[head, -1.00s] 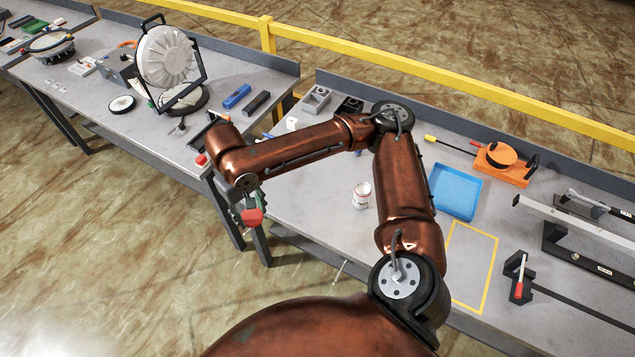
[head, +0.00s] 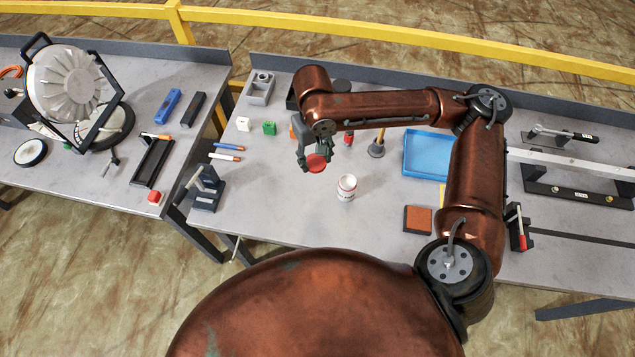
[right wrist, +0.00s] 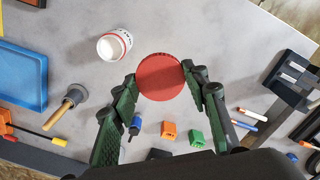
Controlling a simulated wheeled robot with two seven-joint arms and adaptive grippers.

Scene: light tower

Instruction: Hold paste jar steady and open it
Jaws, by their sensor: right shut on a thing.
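The white paste jar (head: 346,190) stands upright on the bench with red marking on its side. It also shows in the right wrist view (right wrist: 114,46), with its top open and a pale inside. My right gripper (head: 314,160) is shut on a round red lid (right wrist: 161,77), gripped at its edges between the fingertips. The lid is apart from the jar, up and left of it in the head view, and seems to be held above the bench. No gripper is touching the jar. My left gripper is not in view.
A blue tray (head: 427,155) and a brown-orange block (head: 417,219) lie right of the jar. A dark stand (head: 207,190) and markers (head: 226,152) are to the left. The bench in front of the jar is clear.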

